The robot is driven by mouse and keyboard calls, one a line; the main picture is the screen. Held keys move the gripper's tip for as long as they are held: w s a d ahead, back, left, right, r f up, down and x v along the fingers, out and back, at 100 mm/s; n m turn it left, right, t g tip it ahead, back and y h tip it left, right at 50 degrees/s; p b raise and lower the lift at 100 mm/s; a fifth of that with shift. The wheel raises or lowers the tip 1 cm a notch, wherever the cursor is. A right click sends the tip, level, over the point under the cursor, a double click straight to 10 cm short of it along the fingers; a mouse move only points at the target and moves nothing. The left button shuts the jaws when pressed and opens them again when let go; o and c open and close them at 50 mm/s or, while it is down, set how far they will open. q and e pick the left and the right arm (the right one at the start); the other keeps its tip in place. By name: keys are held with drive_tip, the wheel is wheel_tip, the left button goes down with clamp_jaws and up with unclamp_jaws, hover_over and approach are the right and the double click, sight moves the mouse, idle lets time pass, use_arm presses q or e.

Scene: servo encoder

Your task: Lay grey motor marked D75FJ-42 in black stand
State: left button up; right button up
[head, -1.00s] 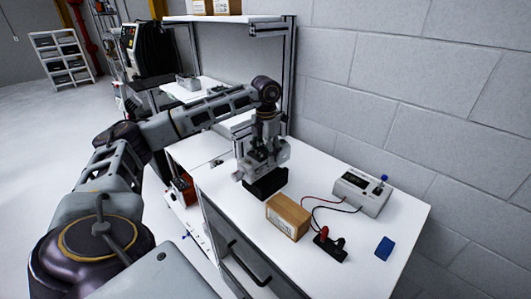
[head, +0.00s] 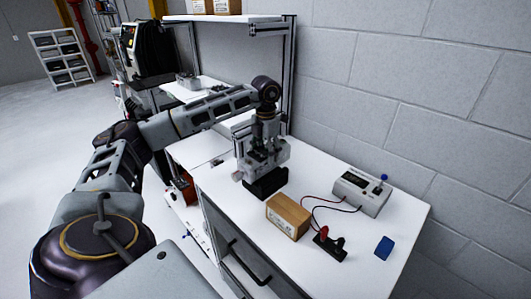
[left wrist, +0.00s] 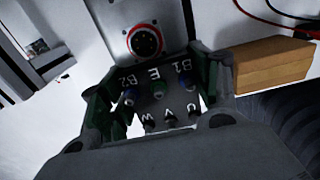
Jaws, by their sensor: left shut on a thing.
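My left gripper (head: 263,156) points down over the black stand (head: 268,184) on the white bench. It is shut on the grey motor (head: 241,176), whose end shows just left of the fingers and low over the stand. I cannot tell whether the motor touches the stand. In the left wrist view, green finger pads (left wrist: 157,84) flank a dark terminal part with labels B2, E, B1, U, V, W. A round red-ringed connector (left wrist: 145,41) sits on the grey body beyond it. The D75FJ-42 marking is not readable. My right gripper is not in view.
A cardboard box (head: 288,216) stands close in front of the stand. A grey meter (head: 362,190), its cables, a black block with a red knob (head: 329,244) and a blue block (head: 384,248) lie to the right. A shelf frame (head: 290,75) rises behind.

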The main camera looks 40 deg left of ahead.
use_arm(q)
drive_tip(key=shift+f, duration=0.4)
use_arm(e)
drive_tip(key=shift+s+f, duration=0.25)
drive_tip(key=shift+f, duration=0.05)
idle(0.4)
use_arm(q)
drive_tip(key=shift+f+b, duration=0.15)
drive_tip(key=shift+b, duration=0.15)
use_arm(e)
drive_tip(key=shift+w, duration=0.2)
use_arm(q)
drive_tip(key=shift+f, duration=0.2)
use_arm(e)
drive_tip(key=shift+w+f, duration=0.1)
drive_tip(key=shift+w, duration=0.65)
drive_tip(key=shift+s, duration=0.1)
use_arm(q)
drive_tip(key=shift+f, duration=0.25)
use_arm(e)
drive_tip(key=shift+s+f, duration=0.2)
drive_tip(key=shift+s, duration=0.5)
use_arm(q)
drive_tip(key=shift+f+b, duration=0.2)
drive_tip(key=shift+b, duration=0.15)
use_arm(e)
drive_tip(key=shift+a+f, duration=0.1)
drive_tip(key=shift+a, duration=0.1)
